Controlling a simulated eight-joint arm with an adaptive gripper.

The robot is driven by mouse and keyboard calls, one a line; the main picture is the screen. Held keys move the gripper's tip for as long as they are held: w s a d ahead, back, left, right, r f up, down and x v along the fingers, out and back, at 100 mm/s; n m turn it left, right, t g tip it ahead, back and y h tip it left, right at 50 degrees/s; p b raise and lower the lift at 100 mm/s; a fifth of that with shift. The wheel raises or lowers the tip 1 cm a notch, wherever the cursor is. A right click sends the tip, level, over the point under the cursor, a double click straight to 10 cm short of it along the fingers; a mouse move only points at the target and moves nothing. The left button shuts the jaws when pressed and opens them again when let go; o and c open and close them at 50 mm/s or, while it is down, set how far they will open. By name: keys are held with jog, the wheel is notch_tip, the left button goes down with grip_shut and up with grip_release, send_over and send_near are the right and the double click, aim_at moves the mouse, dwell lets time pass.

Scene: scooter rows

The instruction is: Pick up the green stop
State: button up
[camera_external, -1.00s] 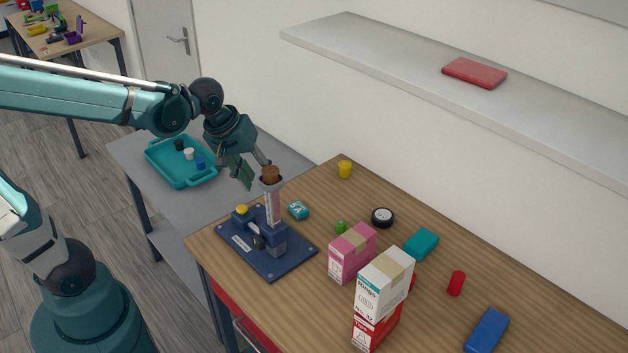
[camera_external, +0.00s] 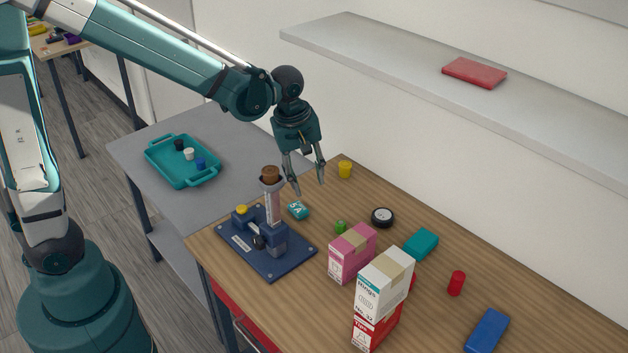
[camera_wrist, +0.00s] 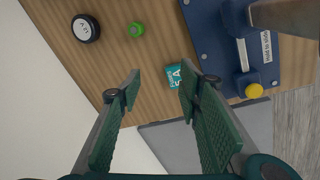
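The green stop (camera_external: 341,227) is a small green cylinder standing on the wooden table, behind the pink box and left of the wheel. It also shows in the wrist view (camera_wrist: 136,30), near the top, beyond my fingertips. My gripper (camera_external: 308,190) is above the table near its back left, up and to the left of the green stop. Its fingers are apart with nothing between them, and the wrist view also shows the gap (camera_wrist: 156,84). The green stop is apart from my gripper and unobstructed in the wrist view.
A blue fixture (camera_external: 266,250) with a tall brown-topped tube (camera_external: 271,200) stands left of the stop. A teal block (camera_external: 298,210), black wheel (camera_external: 382,217), yellow cylinder (camera_external: 345,169), pink box (camera_external: 352,253) and white box (camera_external: 385,285) stand around. A shelf (camera_external: 400,65) hangs behind.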

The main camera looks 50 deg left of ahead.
aim_at(341, 222)
jog(key=w+d+f+n+p, duration=0.1)
jog(key=d+p, duration=0.1)
jog(key=w+d+f+n+g+p, duration=0.1)
jog(key=w+d+f+n, duration=0.1)
jog(key=w+d+f+n+p, duration=0.1)
jog(key=w+d+f+p, duration=0.1)
jog(key=d, duration=0.1)
jog(key=shift+f+n+g+p, duration=0.1)
jog(key=shift+n+g+p, duration=0.2)
jog(key=shift+g, duration=0.1)
jog(key=shift+w+d+f+n+p, duration=0.2)
jog(key=shift+d+f+n+p, duration=0.1)
jog(key=shift+d+f, duration=0.3)
jog(key=shift+f, duration=1.35)
jog(key=shift+f, duration=0.15)
jog(key=shift+f, duration=2.45)
